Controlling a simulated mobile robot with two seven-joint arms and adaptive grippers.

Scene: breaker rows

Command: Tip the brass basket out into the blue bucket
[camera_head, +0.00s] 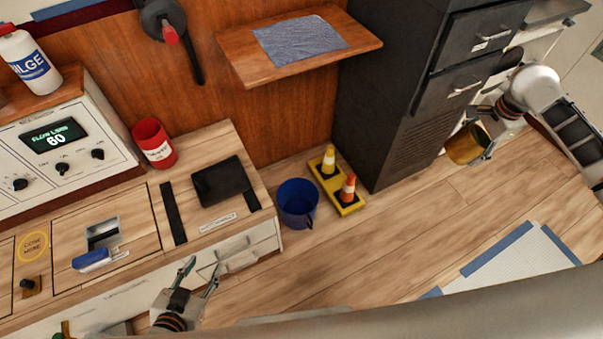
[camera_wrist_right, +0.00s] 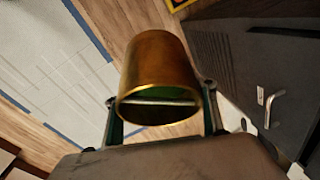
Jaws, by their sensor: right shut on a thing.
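The brass basket (camera_head: 466,145) is held by my right gripper (camera_head: 484,133) above the floor, in front of the dark cabinet at the right of the head view. In the right wrist view the basket (camera_wrist_right: 160,75) sits between the two fingers of my right gripper (camera_wrist_right: 160,122), its open rim facing the camera; something green shows inside. The blue bucket (camera_head: 297,204) stands on the floor at the middle, well to the left of the basket. My left gripper (camera_head: 202,268) is open and empty in front of the counter's drawer.
A yellow tray with two small cones (camera_head: 350,203) stands just right of the bucket. A dark drawer cabinet (camera_head: 400,110) rises behind, between bucket and basket. A wooden shelf (camera_head: 235,55) juts out above. The wooden counter (camera_head: 140,195) lies left; a taped white sheet (camera_head: 510,265) lies on the floor.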

